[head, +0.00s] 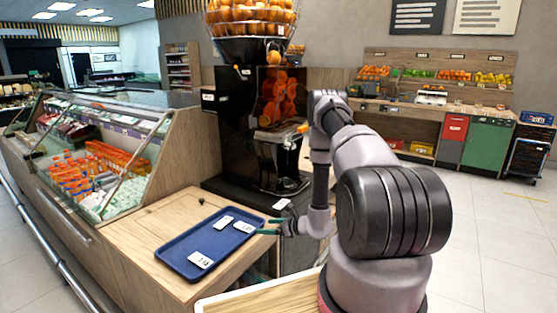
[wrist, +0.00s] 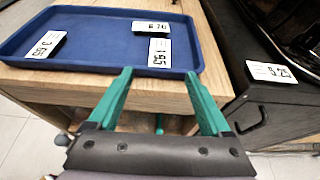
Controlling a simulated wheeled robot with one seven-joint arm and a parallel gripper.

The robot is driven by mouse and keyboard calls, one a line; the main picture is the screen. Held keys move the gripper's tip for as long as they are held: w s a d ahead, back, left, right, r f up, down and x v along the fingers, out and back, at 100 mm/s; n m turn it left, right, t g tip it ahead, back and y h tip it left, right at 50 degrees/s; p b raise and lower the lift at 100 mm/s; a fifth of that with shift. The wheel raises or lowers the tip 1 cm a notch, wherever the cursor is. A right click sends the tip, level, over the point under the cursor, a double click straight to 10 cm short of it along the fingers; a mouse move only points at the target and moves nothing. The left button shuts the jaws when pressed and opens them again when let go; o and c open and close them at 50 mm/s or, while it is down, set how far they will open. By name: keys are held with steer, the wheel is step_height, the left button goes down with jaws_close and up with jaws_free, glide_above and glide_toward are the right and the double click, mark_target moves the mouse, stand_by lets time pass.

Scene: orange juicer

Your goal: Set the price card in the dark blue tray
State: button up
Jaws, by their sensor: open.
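The dark blue tray (head: 190,235) lies on the wooden counter and also fills the upper left of the wrist view (wrist: 100,58). Three white price cards are in it: one (head: 244,227) near the right rim, reading about 1.95 in the wrist view (wrist: 159,53); one (head: 223,222) beside it (wrist: 151,27); and one (head: 200,260) at the near end (wrist: 45,45). A fourth price card (head: 281,204) sits outside the tray on the juicer's black base (wrist: 271,72). My gripper (head: 268,232) is open and empty; its green fingertips (wrist: 159,74) are by the tray's right rim.
The black juicer (head: 240,130) with oranges stands behind the tray. A glass display case (head: 105,155) is at the left. A small dark knob (head: 201,201) is on the counter behind the tray. Bare wood (head: 150,277) surrounds the tray.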

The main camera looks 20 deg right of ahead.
steer(key=w+a+r+n+g+y, duration=0.1)
steer(key=a+r+n+g+y, duration=0.15)
steer(key=r, duration=0.65)
steer(key=a+r+n+g+y, duration=0.1)
steer(key=a+r+n, duration=0.3)
steer(key=r, duration=0.6)
steer(key=s+a+r+n+g, duration=0.2)
steer(key=s+r+n, duration=0.2)
steer(key=r, duration=0.4)
steer(key=s+a+r+n+g, duration=0.2)
steer(key=s+a+r+n, duration=0.15)
steer(key=r, duration=0.45)
steer(key=s+d+r+n+t+h, duration=0.1)
steer(key=s+d+r+n+h, duration=0.2)
steer(key=s+r, duration=0.3)
steer(key=s+d+r+n+t+h, duration=0.1)
steer(key=s+d+r+n+h, duration=0.1)
steer(key=s+r, duration=0.4)
steer(key=s+d+r+n+t+h, duration=0.1)
steer(key=s+d+r+n+h, duration=0.2)
steer(key=s+r, duration=0.4)
steer(key=s+n+h, duration=0.1)
steer(key=s+n, duration=0.1)
steer(key=s, duration=0.2)
steer(key=shift+s+d+n+t, duration=0.3)
steer(key=shift+s+t, duration=0.05)
steer(key=shift+s, duration=0.05)
